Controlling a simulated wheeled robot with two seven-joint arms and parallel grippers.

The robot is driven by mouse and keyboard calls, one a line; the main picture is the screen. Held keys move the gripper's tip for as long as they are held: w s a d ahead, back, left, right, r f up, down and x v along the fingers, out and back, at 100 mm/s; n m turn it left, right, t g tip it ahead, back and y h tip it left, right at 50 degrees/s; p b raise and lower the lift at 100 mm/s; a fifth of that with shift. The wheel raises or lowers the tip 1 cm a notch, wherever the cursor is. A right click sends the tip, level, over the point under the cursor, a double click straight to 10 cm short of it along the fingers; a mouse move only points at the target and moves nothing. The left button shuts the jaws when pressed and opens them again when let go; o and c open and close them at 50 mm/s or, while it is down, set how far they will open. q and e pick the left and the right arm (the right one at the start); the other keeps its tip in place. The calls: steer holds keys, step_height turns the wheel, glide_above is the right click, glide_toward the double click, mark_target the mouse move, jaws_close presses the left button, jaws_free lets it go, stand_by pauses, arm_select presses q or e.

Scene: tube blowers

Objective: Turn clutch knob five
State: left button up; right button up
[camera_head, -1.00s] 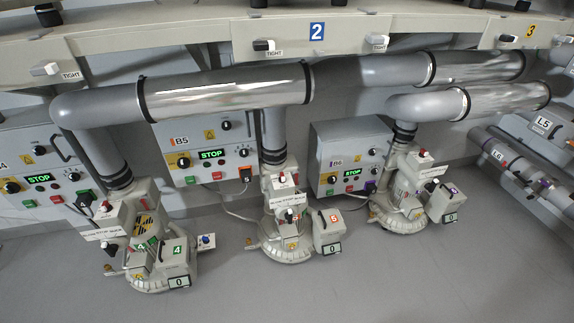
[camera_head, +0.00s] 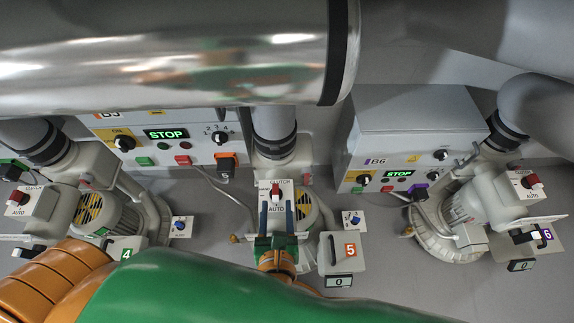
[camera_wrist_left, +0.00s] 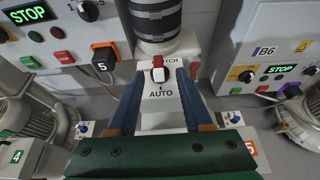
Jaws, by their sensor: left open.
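Clutch knob five (camera_head: 276,189) is a small red and white knob on the white clutch plate (camera_head: 268,196) of the middle blower, below its grey pipe. In the left wrist view the knob (camera_wrist_left: 158,73) sits above the word AUTO. My left gripper (camera_head: 276,207) is open, with its two blue fingers pointing at the plate. In the wrist view its fingers (camera_wrist_left: 160,88) lie left and right of the knob's line, apart from the knob and empty between them. The blower body below is partly hidden by the gripper. My right gripper is not in view.
Control box B5 (camera_head: 155,155) and box B6 (camera_head: 390,130) stand behind, both showing STOP. A counter box marked 5 (camera_head: 343,255) and a blue knob plate (camera_head: 351,221) are close right of the gripper. A large shiny pipe (camera_head: 160,60) crosses above.

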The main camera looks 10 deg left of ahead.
mark_target(276, 192)
arm_select(q)
steer(key=x, duration=0.6)
steer(key=shift+w+a, duration=0.15)
steer(key=shift+a, duration=0.05)
jaws_close()
